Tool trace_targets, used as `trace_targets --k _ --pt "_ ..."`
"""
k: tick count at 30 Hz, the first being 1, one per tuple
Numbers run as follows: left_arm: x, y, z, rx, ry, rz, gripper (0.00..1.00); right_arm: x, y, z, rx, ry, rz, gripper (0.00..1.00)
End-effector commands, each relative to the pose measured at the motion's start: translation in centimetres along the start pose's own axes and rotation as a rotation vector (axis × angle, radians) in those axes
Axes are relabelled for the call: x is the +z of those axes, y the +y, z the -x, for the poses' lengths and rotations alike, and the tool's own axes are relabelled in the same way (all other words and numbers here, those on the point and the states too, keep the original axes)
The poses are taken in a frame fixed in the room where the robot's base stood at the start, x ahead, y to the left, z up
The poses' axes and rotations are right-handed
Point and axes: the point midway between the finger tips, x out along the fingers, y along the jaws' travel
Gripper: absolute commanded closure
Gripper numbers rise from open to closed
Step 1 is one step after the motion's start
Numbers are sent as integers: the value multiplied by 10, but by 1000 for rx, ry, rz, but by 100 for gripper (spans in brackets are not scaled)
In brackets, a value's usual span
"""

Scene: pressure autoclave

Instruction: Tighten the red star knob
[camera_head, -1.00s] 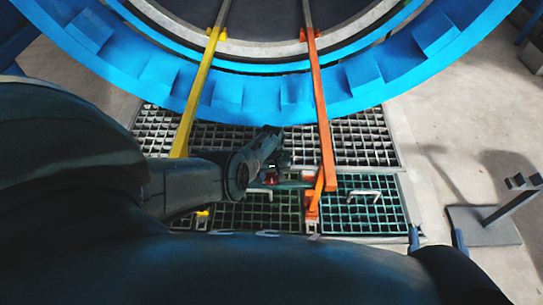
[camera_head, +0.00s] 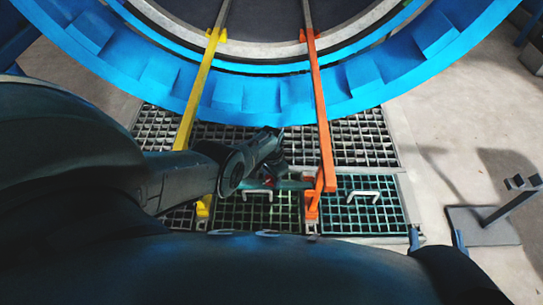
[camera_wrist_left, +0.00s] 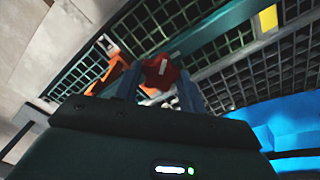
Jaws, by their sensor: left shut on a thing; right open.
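The red star knob (camera_wrist_left: 160,72) sits between the two fingers of my left gripper (camera_wrist_left: 158,90) in the left wrist view, and the fingers are shut on its sides. In the head view a small red part of the knob (camera_head: 268,183) shows below my left gripper (camera_head: 272,172); the hand hides most of it. The knob is at a dark green crossbar (camera_head: 292,185), left of an orange bracket. My right gripper (camera_head: 437,240) is open and empty at the lower right of the head view.
A yellow rail (camera_head: 196,105) and an orange rail (camera_head: 321,110) run down from the large blue ring (camera_head: 290,92). Grating panels (camera_head: 363,233) with white handles lie below. A grey stand (camera_head: 484,226) is on the floor at right, with clear floor around it.

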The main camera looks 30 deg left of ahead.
Motion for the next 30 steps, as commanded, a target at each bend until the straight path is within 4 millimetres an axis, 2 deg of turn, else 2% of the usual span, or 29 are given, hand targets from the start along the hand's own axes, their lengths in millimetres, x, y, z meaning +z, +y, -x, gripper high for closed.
trace_targets --k 18,30 --pt "0 0 0 -2 0 -544 82 -1 0 0 0 5 0 53" --pt "0 0 0 -1 0 -718 82 -1 -1 0 -2 11 1 53"
